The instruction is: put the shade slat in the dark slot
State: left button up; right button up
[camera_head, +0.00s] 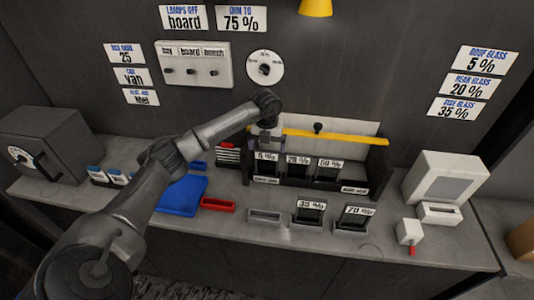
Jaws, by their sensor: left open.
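My left gripper (268,140) points down just above and behind the top of the 5 % slat (267,164). It is open, and its fingers are small and dark here; I cannot tell whether they touch the slat. The 5 %, 20 % (298,166) and 50 % (328,169) slats stand upright side by side in a dark rack (378,168). Small labels on the rack's left and right front are too small to read surely. The 35 % slat (309,212) and 70 % slat (354,215) stand in grey holders in front. A third grey holder (265,215) is empty. My right gripper is out of view.
A blue tray (181,196) and red tray (218,205) lie left of the holders. A white box device (446,178) stands at the right. Wall cards read roof glass 5 % (480,61), rear 20 %, side 35 %.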

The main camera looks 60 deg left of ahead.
pick_arm(q)
notch_tip(320, 180, up, 7)
dwell(0.3)
